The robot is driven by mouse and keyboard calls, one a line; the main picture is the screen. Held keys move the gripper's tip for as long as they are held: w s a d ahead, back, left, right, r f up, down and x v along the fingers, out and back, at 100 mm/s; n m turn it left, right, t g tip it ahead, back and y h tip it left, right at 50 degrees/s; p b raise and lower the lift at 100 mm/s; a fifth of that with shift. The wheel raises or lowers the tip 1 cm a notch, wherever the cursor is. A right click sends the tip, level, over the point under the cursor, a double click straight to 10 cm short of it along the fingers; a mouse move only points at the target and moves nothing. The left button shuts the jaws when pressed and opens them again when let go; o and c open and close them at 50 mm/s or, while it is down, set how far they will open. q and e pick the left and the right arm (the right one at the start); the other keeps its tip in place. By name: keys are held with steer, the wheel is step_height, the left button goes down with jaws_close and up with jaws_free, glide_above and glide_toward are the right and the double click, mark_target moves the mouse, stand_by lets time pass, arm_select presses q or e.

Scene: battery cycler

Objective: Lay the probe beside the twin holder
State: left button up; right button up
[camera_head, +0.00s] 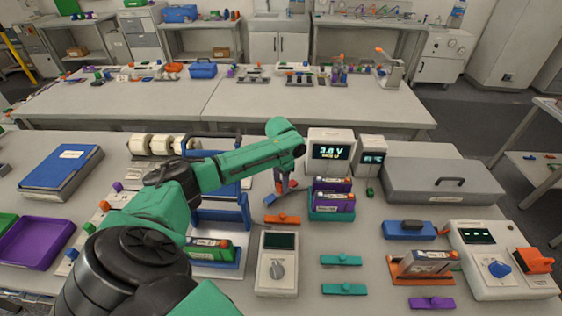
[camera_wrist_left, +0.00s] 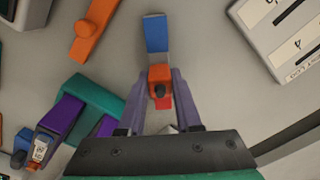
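The probe, as I take it, has an orange block with a dark tip and a blue strip; it shows in the left wrist view (camera_wrist_left: 158,78). My left gripper (camera_wrist_left: 162,84) has its two purple-grey fingers closed against the sides of the orange block. In the head view my left gripper (camera_head: 282,186) points down, left of the twin holder. The twin holder (camera_head: 330,215) appears to be the teal block carrying purple cells; part of it shows at the left in the wrist view (camera_wrist_left: 92,92). My right gripper is in neither view.
An orange bar (camera_head: 282,219) lies just in front of the left gripper. A display unit (camera_head: 330,148) is behind the holder, and a grey case (camera_head: 440,180) is at right. Teal bars (camera_head: 341,260) lie in front of the holder.

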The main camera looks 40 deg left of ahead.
arm_select(q)
steer(key=o, duration=0.4)
steer(key=shift+c, duration=0.2)
step_height(320, 180, up, 12)
steer(key=b, duration=0.2)
steer(key=shift+r, duration=0.2)
